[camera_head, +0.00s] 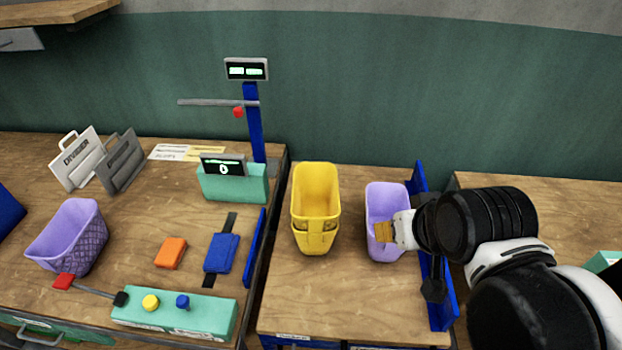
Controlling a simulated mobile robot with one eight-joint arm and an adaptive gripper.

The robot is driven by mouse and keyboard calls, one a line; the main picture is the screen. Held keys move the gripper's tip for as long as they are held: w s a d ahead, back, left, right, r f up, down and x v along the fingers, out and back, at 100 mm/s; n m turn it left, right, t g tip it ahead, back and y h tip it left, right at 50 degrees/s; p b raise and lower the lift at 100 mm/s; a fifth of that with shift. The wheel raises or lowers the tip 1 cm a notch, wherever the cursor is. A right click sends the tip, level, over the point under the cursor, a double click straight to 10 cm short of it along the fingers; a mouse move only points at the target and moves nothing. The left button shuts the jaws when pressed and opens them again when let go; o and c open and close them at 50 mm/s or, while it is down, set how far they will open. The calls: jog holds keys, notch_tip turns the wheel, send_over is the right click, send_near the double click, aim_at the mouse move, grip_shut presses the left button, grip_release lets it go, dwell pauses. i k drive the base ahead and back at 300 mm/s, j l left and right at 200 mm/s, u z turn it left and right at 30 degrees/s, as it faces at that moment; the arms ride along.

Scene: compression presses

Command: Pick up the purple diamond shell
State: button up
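A purple shell (80,240) with a diamond pattern on its side stands on the left table, open side up. A second purple shell (388,197) stands on the middle table; its visible sides look smooth. My gripper (388,231) is at the right of this second shell and overlaps its front in the picture. A small orange-brown piece shows at the gripper's tip; I cannot tell whether it is part of the gripper. I cannot tell whether the gripper touches the shell, or whether it is open or shut. It is far from the diamond-patterned shell.
A yellow shell (316,203) stands left of the second purple shell. The left table holds an orange block (171,252), a blue block (222,253), a teal button panel (175,312) and a press with a blue post (254,130). Blue rails (441,290) edge the middle table's right.

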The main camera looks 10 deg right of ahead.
aim_at(75, 241)
jog(key=u, duration=1.85)
jog(key=z, duration=2.1)
jog(key=u, duration=2.1)
jog(key=i+j, duration=0.15)
jog(key=j, duration=0.3)
jog(key=i+j+z, duration=0.15)
jog(key=j, duration=0.75)
jog(key=i+j+z, duration=0.15)
jog(key=j, duration=0.35)
